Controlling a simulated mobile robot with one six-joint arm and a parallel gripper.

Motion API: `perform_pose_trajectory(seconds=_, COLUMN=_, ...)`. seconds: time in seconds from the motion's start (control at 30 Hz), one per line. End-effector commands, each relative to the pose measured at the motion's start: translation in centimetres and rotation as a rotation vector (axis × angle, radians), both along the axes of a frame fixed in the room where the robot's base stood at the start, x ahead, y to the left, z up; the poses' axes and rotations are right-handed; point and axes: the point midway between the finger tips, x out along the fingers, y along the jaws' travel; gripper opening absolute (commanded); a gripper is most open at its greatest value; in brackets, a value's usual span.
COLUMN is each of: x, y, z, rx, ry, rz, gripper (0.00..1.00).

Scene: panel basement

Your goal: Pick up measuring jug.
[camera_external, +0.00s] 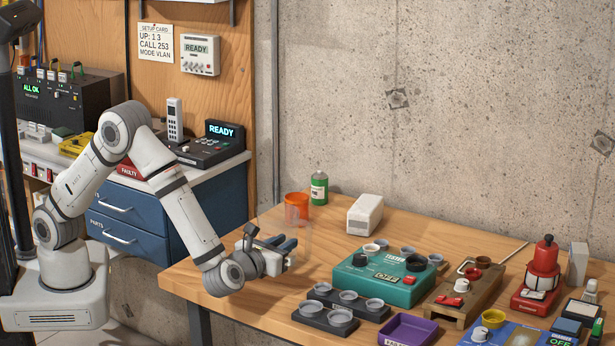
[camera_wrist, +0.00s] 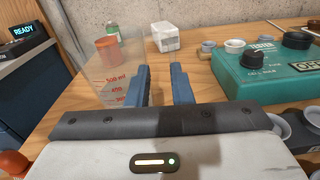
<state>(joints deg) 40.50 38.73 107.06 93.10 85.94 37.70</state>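The measuring jug is clear with red volume marks. In the wrist view the measuring jug (camera_wrist: 112,80) stands upright on the table, just left of my gripper's left finger, which covers its lower right edge. In the external view the jug (camera_external: 301,229) is faint, behind and above my gripper. My gripper (camera_external: 289,247) is low over the table's near left part. In the wrist view my gripper (camera_wrist: 162,72) has two blue fingers apart, with only table between them. I cannot tell whether the left finger touches the jug.
An orange cup (camera_external: 297,206) stands behind the jug, beside a green bottle (camera_external: 319,188). A white block (camera_external: 365,214) is to the right. A teal tester box (camera_external: 385,281) and dark trays of metal cups (camera_external: 325,321) lie right of my gripper. Bare table lies between.

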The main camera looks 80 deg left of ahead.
Motion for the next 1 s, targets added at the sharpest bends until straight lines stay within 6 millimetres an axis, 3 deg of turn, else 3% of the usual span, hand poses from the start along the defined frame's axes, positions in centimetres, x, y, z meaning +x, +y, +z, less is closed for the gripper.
perform_pose_trajectory(seconds=0.17, x=1.4, y=-0.5, z=-0.5, rx=0.008, ry=-0.034, rz=-0.035, gripper=0.2)
perform_pose_trajectory(seconds=0.73, x=6.4, y=4.1, z=-0.8, rx=0.006, ry=-0.034, rz=-0.032, gripper=0.2)
perform_pose_trajectory(seconds=1.0, x=6.9, y=4.5, z=-1.0, rx=0.005, ry=-0.034, rz=-0.035, gripper=0.2)
